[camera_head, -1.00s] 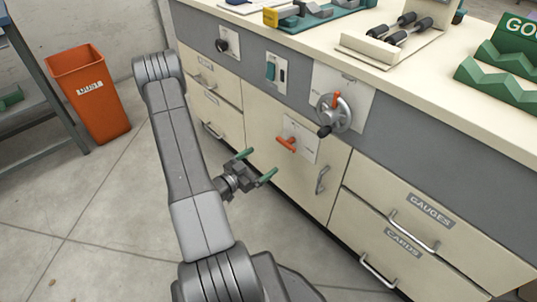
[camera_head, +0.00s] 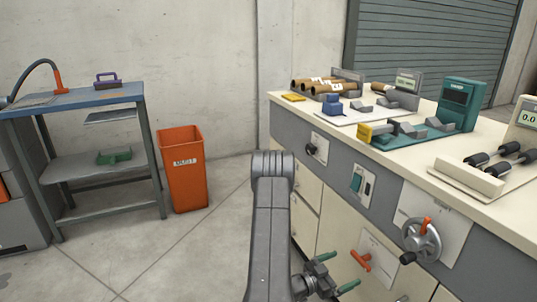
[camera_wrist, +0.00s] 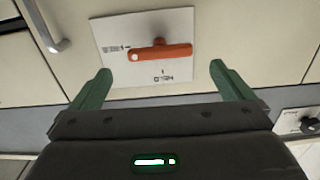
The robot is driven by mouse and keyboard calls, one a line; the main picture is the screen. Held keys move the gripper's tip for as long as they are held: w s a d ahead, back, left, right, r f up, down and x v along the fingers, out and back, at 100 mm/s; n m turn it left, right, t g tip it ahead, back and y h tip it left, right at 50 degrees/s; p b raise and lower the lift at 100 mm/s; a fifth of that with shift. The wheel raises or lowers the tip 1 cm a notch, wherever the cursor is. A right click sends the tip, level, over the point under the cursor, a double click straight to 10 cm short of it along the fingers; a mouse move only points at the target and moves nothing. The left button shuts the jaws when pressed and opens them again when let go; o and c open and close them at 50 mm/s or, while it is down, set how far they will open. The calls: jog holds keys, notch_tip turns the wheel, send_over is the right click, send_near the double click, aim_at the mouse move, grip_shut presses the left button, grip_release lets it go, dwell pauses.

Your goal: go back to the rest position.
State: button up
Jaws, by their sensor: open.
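My gripper (camera_head: 338,275) is low at the bottom of the head view, in front of the cabinet's doors. Its two green fingers are spread apart with nothing between them. In the wrist view my gripper (camera_wrist: 161,82) is also open and empty. Beyond its fingertips is an orange lever handle (camera_wrist: 165,53) on a white plate (camera_wrist: 115,40). The orange lever (camera_head: 361,260) also shows in the head view, to the right of my gripper and apart from it.
A cabinet bench (camera_head: 320,118) with a handwheel (camera_head: 423,240) fills the right. An orange bin (camera_head: 183,180) and a blue-topped table (camera_head: 75,98) stand at the left. Clear floor (camera_head: 150,250) lies between the table and my arm.

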aim_at(359, 261)
jog(key=b+x, duration=0.1)
jog(key=x, duration=0.7)
jog(key=shift+d, duration=0.1)
jog(key=p+v, duration=0.2)
jog(key=v, duration=1.2)
jog(key=b+x, duration=0.2)
jog(key=x, duration=1.2)
jog(key=shift+r+n+p, duration=0.25)
jog(key=shift+n+p, duration=0.05)
jog(key=shift+p, duration=0.35)
jog(key=n+p, duration=0.5)
jog(key=p, duration=0.1)
jog(key=v, duration=1.4)
jog(key=shift+f+p, duration=0.2)
jog(key=shift+p, duration=0.15)
jog(key=shift+d, duration=0.1)
